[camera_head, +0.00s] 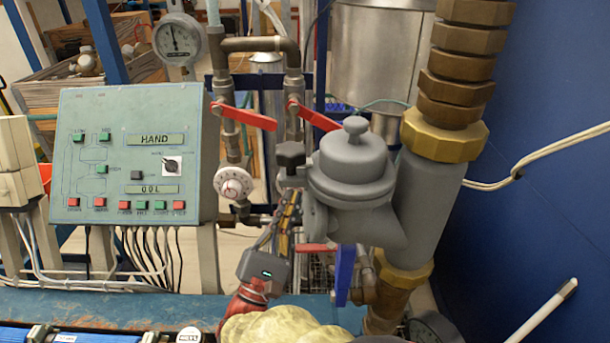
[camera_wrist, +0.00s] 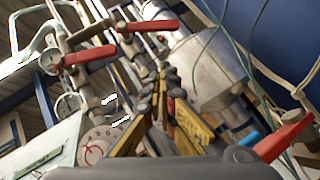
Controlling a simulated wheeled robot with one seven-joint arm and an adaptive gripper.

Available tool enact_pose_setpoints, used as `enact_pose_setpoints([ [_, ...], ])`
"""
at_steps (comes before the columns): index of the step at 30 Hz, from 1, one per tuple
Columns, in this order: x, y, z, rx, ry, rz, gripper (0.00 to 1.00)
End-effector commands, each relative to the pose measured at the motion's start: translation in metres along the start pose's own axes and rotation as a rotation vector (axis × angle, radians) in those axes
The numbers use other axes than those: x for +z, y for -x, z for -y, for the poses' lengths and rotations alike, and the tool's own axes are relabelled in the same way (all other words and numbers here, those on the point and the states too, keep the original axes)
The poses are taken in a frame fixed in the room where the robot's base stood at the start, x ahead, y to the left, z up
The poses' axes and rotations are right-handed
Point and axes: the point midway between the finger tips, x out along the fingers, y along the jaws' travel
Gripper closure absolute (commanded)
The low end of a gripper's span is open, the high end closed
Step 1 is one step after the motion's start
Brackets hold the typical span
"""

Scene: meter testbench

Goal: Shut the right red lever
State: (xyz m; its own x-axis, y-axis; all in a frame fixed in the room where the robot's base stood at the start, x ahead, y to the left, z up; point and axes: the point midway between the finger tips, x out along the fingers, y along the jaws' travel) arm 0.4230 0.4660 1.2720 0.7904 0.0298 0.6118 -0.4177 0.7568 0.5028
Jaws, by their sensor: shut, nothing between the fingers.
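The right red lever (camera_head: 318,116) sits on the right upper pipe and slopes down to the right in the head view. It also shows at the top of the wrist view (camera_wrist: 148,26). The left red lever (camera_head: 245,116) is on the neighbouring pipe, nearly level, and shows in the wrist view (camera_wrist: 90,57). My gripper (camera_head: 290,197) points upward, below the right lever and beside the grey regulator, touching neither lever. Its yellow and black fingers are together and empty in the wrist view (camera_wrist: 165,78).
A grey regulator (camera_head: 350,172) stands right of my gripper. A lower red lever (camera_head: 316,248) and a blue lever (camera_head: 344,275) are close by. A white dial (camera_head: 233,183) and control box (camera_head: 130,150) are left. A thick pipe (camera_head: 425,205) stands further right.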

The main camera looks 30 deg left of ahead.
Motion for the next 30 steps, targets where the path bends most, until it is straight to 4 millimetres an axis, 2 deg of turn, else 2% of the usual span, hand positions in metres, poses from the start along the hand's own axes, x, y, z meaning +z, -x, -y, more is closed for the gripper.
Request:
enact_pose_setpoints([
  [15, 0.003, -0.095, 0.002, -0.002, -0.001, 0.003, 1.0],
  [22, 0.024, -0.113, 0.001, -0.002, 0.0, 0.0, 1.0],
  [30, 0.029, -0.118, 0.001, -0.001, 0.0, -0.001, 1.0],
])
